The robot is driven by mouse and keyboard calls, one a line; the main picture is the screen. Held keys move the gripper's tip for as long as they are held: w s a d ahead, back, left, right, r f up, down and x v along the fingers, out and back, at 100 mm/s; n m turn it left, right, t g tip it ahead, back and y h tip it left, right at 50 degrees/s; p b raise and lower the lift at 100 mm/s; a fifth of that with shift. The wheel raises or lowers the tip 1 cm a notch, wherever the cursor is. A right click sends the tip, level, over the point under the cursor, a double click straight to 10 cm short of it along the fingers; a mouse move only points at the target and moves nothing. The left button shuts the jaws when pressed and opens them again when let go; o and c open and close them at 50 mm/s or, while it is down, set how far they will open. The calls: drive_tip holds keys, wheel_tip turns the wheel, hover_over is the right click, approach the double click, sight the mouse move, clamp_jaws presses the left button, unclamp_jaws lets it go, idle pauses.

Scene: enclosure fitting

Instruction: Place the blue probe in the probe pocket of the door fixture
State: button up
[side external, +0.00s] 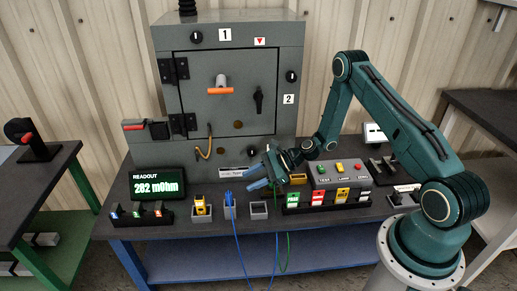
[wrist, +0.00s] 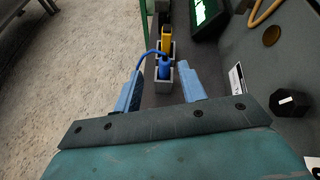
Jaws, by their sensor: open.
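The blue probe (side external: 229,200) stands upright in a small grey holder (side external: 229,213) at the front of the bench. It also shows in the wrist view (wrist: 164,68), ahead of my fingers, with its blue cable looping left. My gripper (side external: 253,180) is open and empty, above and to the right of the probe in the side view. In the wrist view its two blue fingers (wrist: 160,88) lie either side of the line to the probe, apart from it. The grey enclosure with its door (side external: 222,95) stands behind. I cannot make out which part is the probe pocket.
A yellow tool (side external: 200,203) stands in a holder left of the probe. An empty grey holder (side external: 259,211) is to its right. A readout screen (side external: 158,184), a rack of coloured blocks (side external: 328,198) and a button box (side external: 340,175) crowd the bench. Cables hang over the front edge.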

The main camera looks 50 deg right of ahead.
drive_tip(key=s+a+r+n+g+h, duration=0.2)
drive_tip(key=s+a+r+n+h, duration=0.15)
drive_tip(key=r+n, duration=0.65)
drive_tip(key=s+a+r+n+g+h, duration=0.2)
drive_tip(key=s+r+n, duration=0.3)
drive_tip(key=r, duration=0.9)
drive_tip(key=s+r+n+h, duration=0.1)
drive_tip(key=s+r+n, duration=0.2)
drive_tip(key=s, duration=0.4)
drive_tip(key=s+d+r+n+t+h, duration=0.1)
drive_tip(key=s+r+n, duration=0.1)
drive_tip(key=s+r, duration=0.2)
drive_tip(key=s+d+r+n+h, duration=0.1)
drive_tip(key=s+r+n+h, duration=0.1)
drive_tip(key=s, duration=0.9)
drive_tip(key=shift+r+n, duration=0.8)
drive_tip(key=shift+r, duration=0.05)
